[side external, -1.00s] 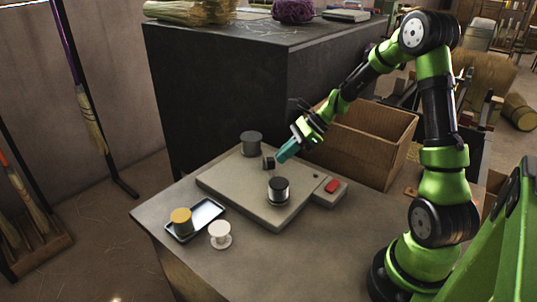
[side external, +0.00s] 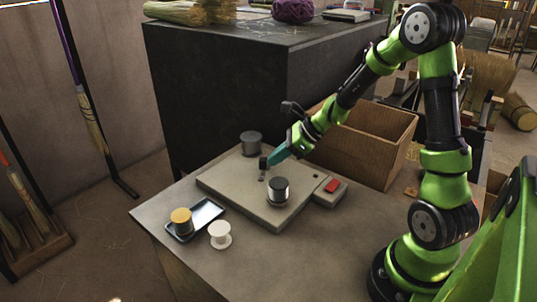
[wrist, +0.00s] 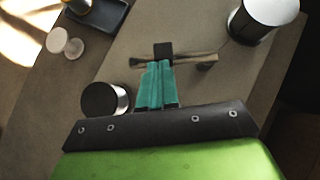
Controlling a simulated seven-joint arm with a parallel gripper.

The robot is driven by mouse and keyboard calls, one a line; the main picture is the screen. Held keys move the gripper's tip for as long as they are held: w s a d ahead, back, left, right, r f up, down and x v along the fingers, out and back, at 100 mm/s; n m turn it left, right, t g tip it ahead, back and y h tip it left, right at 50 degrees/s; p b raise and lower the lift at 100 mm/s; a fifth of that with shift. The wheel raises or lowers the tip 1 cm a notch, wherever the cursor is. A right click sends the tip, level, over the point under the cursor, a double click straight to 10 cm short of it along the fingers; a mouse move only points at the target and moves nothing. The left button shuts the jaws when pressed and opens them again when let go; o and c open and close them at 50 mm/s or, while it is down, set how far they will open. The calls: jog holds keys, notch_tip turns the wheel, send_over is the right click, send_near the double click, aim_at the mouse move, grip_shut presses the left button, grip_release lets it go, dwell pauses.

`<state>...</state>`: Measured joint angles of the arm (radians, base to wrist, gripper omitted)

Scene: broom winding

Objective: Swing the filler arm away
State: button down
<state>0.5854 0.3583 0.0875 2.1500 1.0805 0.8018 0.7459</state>
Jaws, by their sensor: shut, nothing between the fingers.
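The filler arm is a thin bar (wrist: 190,59) with a dark square block (wrist: 163,50) on it, seen in the wrist view just beyond my fingertips. In the side view, the small black block (side external: 264,162) stands on the grey machine plate (side external: 227,184), between the grey cylinder at the back and the black-topped spool in front. My gripper (side external: 270,158) is shut and empty, its teal fingertips right at the block. In the wrist view my gripper (wrist: 157,64) overlaps the bar's near edge; I cannot tell whether it touches.
The grey cylinder (side external: 251,144) and the black-topped spool (side external: 278,190) stand on the plate. A red button (side external: 332,186) is at its right. A tray (side external: 208,213) with a yellow spool (side external: 181,220) and a white spool (side external: 220,234) lie in front. A wooden box (side external: 368,146) stands behind.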

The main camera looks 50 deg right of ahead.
aim_at(262, 171)
jog(key=shift+w+a, duration=0.85)
jog(key=shift+a, duration=0.25)
jog(key=shift+w+a, duration=0.3)
jog(key=shift+w, duration=0.15)
jog(key=shift+w+a, duration=0.1)
jog(key=shift+s, duration=0.55)
jog(key=s, duration=0.3)
jog(key=shift+s, duration=0.15)
jog(key=s+r, duration=0.6)
jog(key=r, duration=0.1)
jog(key=shift+s, duration=0.35)
